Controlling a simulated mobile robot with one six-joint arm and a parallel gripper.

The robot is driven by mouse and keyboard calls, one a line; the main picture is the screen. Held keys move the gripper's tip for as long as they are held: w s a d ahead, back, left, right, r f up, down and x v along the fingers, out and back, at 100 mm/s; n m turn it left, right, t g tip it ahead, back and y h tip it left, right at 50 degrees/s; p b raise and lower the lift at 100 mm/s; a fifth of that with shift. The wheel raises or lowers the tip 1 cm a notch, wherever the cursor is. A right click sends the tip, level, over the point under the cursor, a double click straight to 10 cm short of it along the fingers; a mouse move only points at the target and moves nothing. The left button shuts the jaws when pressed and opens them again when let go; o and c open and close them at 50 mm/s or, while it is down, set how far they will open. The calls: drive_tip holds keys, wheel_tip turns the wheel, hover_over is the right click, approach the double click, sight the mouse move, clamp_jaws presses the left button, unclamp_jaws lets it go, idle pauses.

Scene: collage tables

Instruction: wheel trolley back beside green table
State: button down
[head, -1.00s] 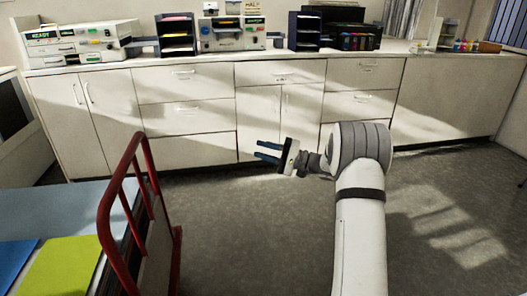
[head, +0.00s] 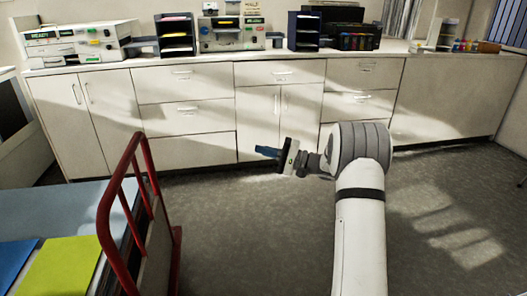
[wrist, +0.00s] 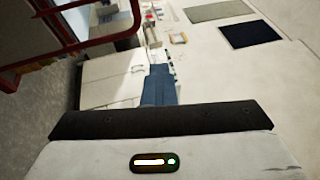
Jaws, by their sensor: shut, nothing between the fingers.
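The trolley's red tubular handle (head: 125,190) stands upright at the lower left of the head view, with its lower part cut off by the frame. A red rail (wrist: 60,40) also shows at the upper left of the wrist view. My gripper (head: 267,152) is shut and empty, in the air right of the handle and apart from it; its blue fingers (wrist: 160,82) lie together in the wrist view. A blue-grey surface (head: 60,205) lies at the handle's left, bearing a yellow-green sheet (head: 62,266) and a blue one. I cannot make out a plainly green table.
A long white cabinet row (head: 185,145) runs along the back, with devices, dark racks (head: 175,35) and bottles on its counter. The grey floor (head: 250,230) between handle and arm is clear. The wrist view shows a black rectangle (wrist: 250,33) on a pale surface.

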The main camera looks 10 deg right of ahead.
idle(0.3)
drive_tip(key=c, duration=1.1)
unclamp_jaws()
drive_tip(key=shift+v, duration=3.95)
drive_tip(key=shift+c, duration=0.4)
